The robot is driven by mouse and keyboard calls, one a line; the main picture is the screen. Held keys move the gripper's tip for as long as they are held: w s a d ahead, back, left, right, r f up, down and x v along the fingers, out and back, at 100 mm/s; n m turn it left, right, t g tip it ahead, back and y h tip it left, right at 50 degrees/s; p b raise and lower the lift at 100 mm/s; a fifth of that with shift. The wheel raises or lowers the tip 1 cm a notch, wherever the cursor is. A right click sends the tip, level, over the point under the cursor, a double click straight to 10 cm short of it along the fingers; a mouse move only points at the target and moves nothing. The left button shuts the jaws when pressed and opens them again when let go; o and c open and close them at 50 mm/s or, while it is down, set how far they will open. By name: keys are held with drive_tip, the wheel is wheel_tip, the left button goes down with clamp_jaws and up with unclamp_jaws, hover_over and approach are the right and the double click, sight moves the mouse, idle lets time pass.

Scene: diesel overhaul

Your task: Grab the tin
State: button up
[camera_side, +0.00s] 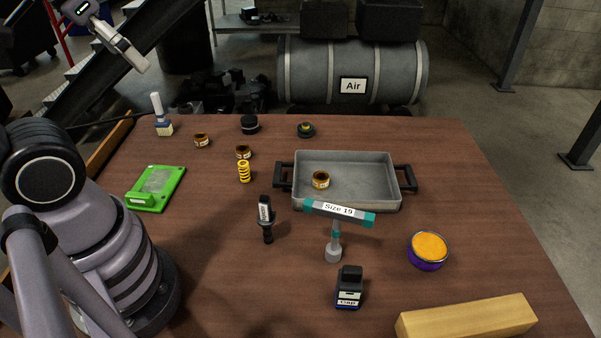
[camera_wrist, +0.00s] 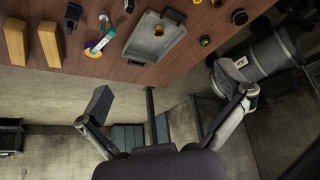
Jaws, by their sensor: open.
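The tin (camera_side: 428,250) is a short, round purple tin with a bright orange top. It stands upright on the right part of the wooden table in the side view. In the wrist view the tin (camera_wrist: 92,52) shows near the upper left, partly covered by a teal-ended tool. My gripper (camera_wrist: 162,90) is open and empty, its two fingers spread wide. The tin is well beyond the fingers, not between them.
The T-handled "Size 19" tool (camera_side: 337,212) stands left of the tin. A grey tray (camera_side: 375,177) lies behind, holding a small brown-gold ring. A black "Cap" item (camera_side: 349,287) and a wooden block (camera_side: 466,318) are in front. Open tabletop lies right of the tin.

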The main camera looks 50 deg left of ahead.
drive_tip(key=w+d+r, duration=0.1)
drive_tip(key=w+d, duration=0.3)
drive_tip(key=w, duration=0.9)
drive_tip(key=g, duration=0.1)
hover_over(429, 247)
drive_tip(key=s, duration=0.2)
wheel_tip(429, 247, down, 36)
drive_tip(key=shift+d+r, duration=0.1)
drive_tip(key=shift+d, duration=0.05)
drive_tip(key=shift+x, duration=2.95)
drive_tip(key=c, duration=1)
